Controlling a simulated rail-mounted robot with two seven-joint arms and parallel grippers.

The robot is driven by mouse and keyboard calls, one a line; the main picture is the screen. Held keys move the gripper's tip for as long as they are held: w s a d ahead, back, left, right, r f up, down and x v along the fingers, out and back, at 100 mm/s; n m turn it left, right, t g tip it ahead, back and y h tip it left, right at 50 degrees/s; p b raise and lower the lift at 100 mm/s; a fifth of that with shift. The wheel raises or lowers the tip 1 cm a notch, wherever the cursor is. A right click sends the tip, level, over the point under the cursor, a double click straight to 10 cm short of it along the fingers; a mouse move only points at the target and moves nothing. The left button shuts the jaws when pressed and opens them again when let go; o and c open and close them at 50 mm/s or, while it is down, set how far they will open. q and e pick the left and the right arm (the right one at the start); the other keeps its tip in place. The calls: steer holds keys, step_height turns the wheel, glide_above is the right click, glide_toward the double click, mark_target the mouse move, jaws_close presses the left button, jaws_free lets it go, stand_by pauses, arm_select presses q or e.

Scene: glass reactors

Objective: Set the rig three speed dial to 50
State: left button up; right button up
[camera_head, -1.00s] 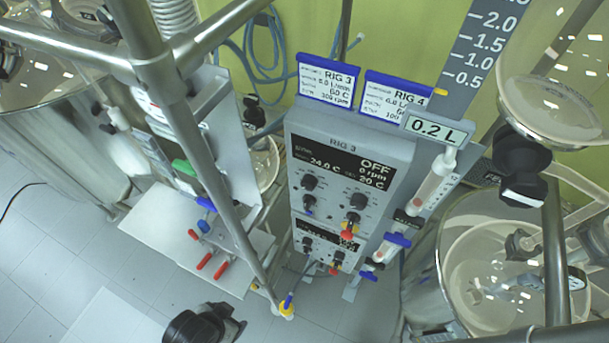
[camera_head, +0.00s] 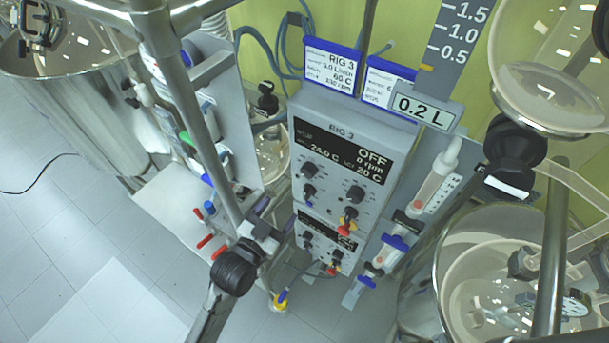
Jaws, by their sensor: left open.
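The rig three control box (camera_head: 345,150) is grey and stands at the centre, tilted in the picture. My right gripper is not in view.
A RIG 3 card (camera_head: 331,70) stands on top of the box. A metal post (camera_head: 195,120) rises left of the box, close to my left gripper. A flow tube (camera_head: 432,187) with blue valves stands at the right, beside a glass reactor (camera_head: 500,265).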

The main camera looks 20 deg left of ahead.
mark_target(306, 174)
arm_select(q)
steer(key=w+p, duration=0.1)
steer(key=w, duration=0.2)
steer(key=w+d, duration=0.1)
steer(key=w, duration=0.3)
steer(key=w+p, duration=0.1)
steer(key=w, duration=0.3)
steer(key=shift+d+r+p, duration=0.1)
steer(key=shift+d+p, duration=0.2)
steer(key=shift+d, duration=0.1)
steer(key=shift+w+d, duration=0.15)
steer(key=shift+w, duration=0.55)
steer(key=c, duration=0.8)
steer(key=shift+c, duration=0.6)
